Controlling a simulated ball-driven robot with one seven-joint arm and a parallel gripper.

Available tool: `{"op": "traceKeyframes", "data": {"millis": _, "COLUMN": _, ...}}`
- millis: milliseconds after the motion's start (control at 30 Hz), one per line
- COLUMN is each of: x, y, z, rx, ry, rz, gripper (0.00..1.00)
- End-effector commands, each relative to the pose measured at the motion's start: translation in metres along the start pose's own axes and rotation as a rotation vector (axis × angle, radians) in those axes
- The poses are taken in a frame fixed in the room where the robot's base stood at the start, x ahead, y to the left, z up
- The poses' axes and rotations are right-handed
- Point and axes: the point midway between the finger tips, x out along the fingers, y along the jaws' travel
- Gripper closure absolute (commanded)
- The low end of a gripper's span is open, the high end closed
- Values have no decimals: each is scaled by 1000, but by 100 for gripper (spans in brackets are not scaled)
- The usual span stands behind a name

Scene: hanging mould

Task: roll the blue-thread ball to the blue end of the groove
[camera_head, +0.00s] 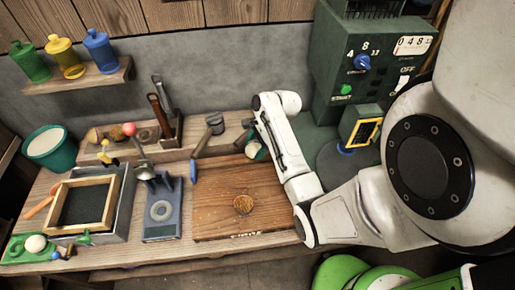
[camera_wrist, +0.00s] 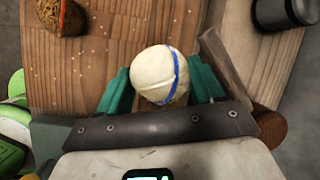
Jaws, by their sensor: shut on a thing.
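A cream ball with a blue thread line (camera_wrist: 160,75) sits between the two teal fingers of my gripper (camera_wrist: 162,88) in the wrist view. The fingers are shut on its sides. In the head view my gripper (camera_head: 256,150) is at the back right corner of the wooden board, and the pale ball shows only in part there. I cannot tell whether the ball touches the wood below. I cannot clearly make out a groove or its blue end in either view.
A brown rough ball (camera_head: 243,204) lies on the wooden board (camera_head: 215,225). A mallet (camera_head: 214,124) is behind the board. A blue-grey stand with a ring (camera_head: 160,211) and a framed tray (camera_head: 119,180) stand left. A green machine (camera_head: 345,85) rises at the back right.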

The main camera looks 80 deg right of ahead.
Motion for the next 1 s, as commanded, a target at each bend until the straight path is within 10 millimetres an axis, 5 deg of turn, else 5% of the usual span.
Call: {"op": "traceKeyframes", "data": {"millis": 1000, "x": 74, "y": 15, "z": -30, "rx": 1, "ry": -1, "rz": -1, "gripper": 71}}
